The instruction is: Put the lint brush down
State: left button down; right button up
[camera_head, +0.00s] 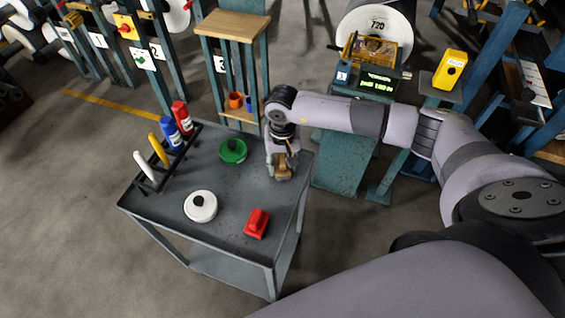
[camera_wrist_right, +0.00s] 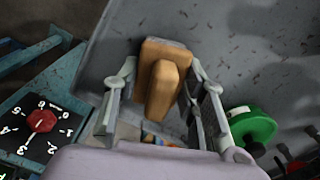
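The lint brush, a brown wooden block with a raised grip, shows in the wrist view (camera_wrist_right: 162,80) and in the head view (camera_head: 284,168). My right gripper (camera_head: 282,158) points down at the far right corner of the grey cart top (camera_head: 222,222). My left gripper is not in view.
On the cart top are a green round item (camera_head: 233,151), a white round item (camera_head: 200,206) and a red block (camera_head: 257,223). A black rack (camera_head: 148,183) with bottles and handles lines the left edge. A teal machine (camera_head: 345,150) stands right of the cart. The cart's middle is clear.

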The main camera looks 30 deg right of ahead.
aim_at(283, 158)
jog(key=o, duration=0.4)
jog(key=shift+r, duration=0.1)
jog(key=shift+r, duration=0.2)
notch_tip(283, 158, up, 12)
jog(key=shift+f+b, duration=0.1)
jog(key=shift+b, duration=0.85)
jog(key=shift+f, duration=0.1)
